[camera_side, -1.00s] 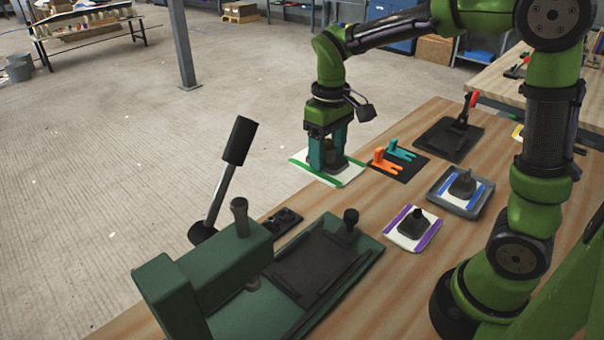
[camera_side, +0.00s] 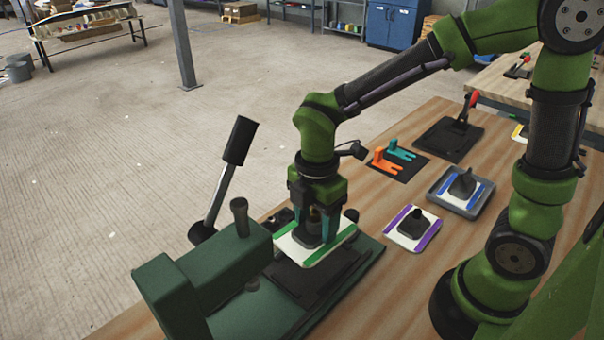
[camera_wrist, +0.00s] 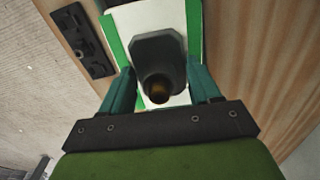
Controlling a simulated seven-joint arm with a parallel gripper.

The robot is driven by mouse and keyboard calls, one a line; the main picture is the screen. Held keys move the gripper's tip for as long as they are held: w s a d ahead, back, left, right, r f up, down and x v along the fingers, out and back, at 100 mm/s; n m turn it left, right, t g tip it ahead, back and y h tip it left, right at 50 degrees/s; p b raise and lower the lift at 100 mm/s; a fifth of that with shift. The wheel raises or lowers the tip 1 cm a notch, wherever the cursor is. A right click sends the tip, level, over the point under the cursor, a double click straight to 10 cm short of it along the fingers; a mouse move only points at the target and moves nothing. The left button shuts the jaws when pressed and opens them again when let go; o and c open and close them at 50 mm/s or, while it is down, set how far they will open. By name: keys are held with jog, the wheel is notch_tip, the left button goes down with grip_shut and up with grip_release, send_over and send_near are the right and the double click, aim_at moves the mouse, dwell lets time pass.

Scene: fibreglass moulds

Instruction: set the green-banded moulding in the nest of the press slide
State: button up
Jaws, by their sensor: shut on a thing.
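The green-banded moulding (camera_side: 327,251) is a white plate with green bands along two edges and a dark raised boss. My gripper (camera_side: 315,232) is shut on its boss and holds it over the back part of the press slide (camera_side: 340,283). In the wrist view my gripper (camera_wrist: 163,92) has teal fingers on either side of the dark boss (camera_wrist: 158,58), with the white plate and green bands beyond. The nest (camera_side: 305,285) is a dark recess in the slide, partly hidden by the moulding. I cannot tell the exact gap beneath the moulding.
The green press (camera_side: 200,285) with its black-handled lever (camera_side: 228,165) stands at the left. A purple-banded moulding (camera_side: 413,228) and a blue-banded one in a grey tray (camera_side: 461,192) lie to the right. Orange and teal forks (camera_side: 388,160) lie on a dark mat behind.

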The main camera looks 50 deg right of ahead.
jog(key=shift+w+f+n, duration=0.1)
jog(key=shift+n, duration=0.2)
jog(key=shift+f, duration=3.9)
jog(key=shift+f, duration=0.25)
jog(key=o, duration=1.4)
jog(key=shift+c, duration=0.2)
jog(key=shift+r, duration=0.1)
